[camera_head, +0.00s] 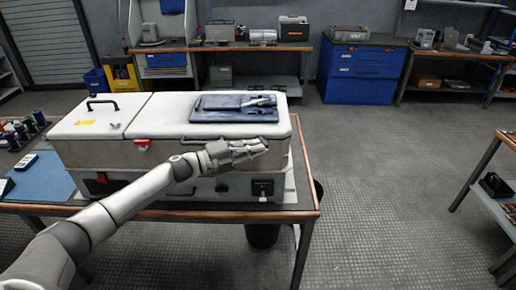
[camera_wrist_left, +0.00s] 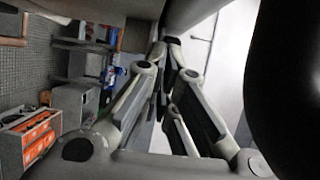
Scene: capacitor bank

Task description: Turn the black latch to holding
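A small black panel with a pale spot (camera_head: 263,187) is on the front of the long white-topped case (camera_head: 215,140), near its right end. I cannot make out a latch shape or its setting there. My left gripper (camera_head: 265,146) reaches across the case front, above this panel and apart from it in the picture. Its fingers lie close together with nothing between them. In the left wrist view the fingertips (camera_wrist_left: 167,43) converge. A black and red switch (camera_head: 101,182) is at the case's lower left. My right gripper is out of view.
A dark blue tray with tools (camera_head: 222,108) lies on the lid. A black handle (camera_head: 101,103) stands on the left lid, and a red catch (camera_head: 142,142) is on the front. The table's right edge (camera_head: 309,180) is near the case; open floor lies beyond.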

